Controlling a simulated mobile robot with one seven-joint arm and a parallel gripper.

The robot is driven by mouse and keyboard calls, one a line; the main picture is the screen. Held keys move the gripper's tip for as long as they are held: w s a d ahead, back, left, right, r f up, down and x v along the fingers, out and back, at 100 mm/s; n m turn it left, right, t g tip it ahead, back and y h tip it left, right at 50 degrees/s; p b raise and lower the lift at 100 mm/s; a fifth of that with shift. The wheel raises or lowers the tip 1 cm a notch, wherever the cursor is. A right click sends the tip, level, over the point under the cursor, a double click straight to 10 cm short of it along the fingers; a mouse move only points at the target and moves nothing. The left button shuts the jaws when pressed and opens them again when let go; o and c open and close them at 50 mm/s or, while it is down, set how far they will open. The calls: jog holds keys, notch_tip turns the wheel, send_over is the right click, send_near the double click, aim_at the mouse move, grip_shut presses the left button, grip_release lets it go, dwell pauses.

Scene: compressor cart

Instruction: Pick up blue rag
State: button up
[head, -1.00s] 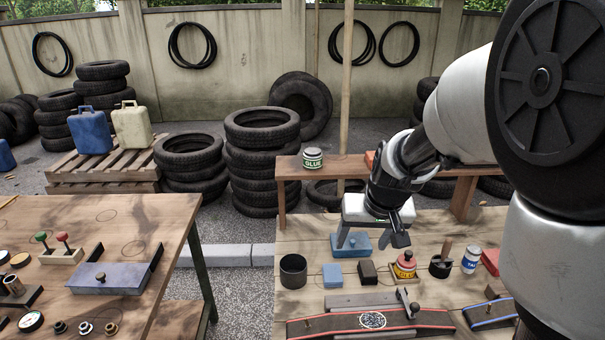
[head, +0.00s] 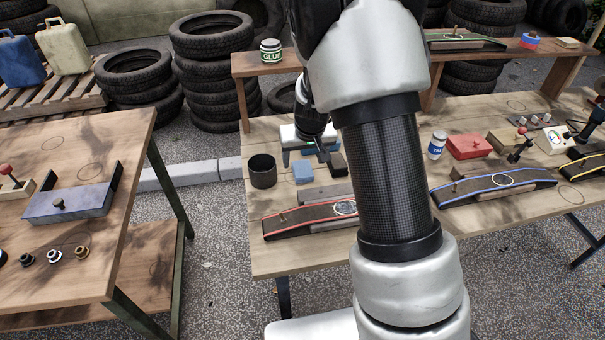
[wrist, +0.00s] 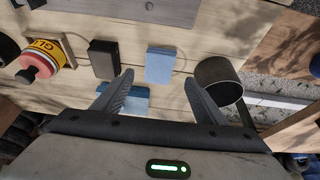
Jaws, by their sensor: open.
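A small light blue piece, seemingly the folded blue rag (head: 302,172), lies flat on the right workbench; it also shows in the wrist view (wrist: 160,65). It sits between a dark cup (head: 262,171) and a dark block (wrist: 104,60). A second, deeper blue item (wrist: 134,103) lies on its far side, partly hidden by my gripper. My gripper (wrist: 158,78) is open and empty, pointing down above the bench. In the wrist view its fingertips frame the near part of the light blue piece. Contact cannot be told.
A grey block and a red-edged curved ramp (head: 310,215) lie in front of the rag. A yellow-red glue container (wrist: 40,60) stands beyond the dark block. A raised shelf with a glue jar (head: 271,50) runs behind. Another workbench (head: 100,150) stands at left across a gap.

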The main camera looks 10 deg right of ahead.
aim_at(303, 169)
jog(key=b+x, duration=0.1)
jog(key=x, duration=0.4)
jog(key=shift+d+f, duration=0.15)
jog(key=shift+f, duration=0.2)
jog(key=c, duration=1.1)
jog(key=shift+r, duration=0.1)
jog(key=shift+c, duration=0.2)
notch_tip(303, 169, up, 10)
jog(key=p, duration=0.2)
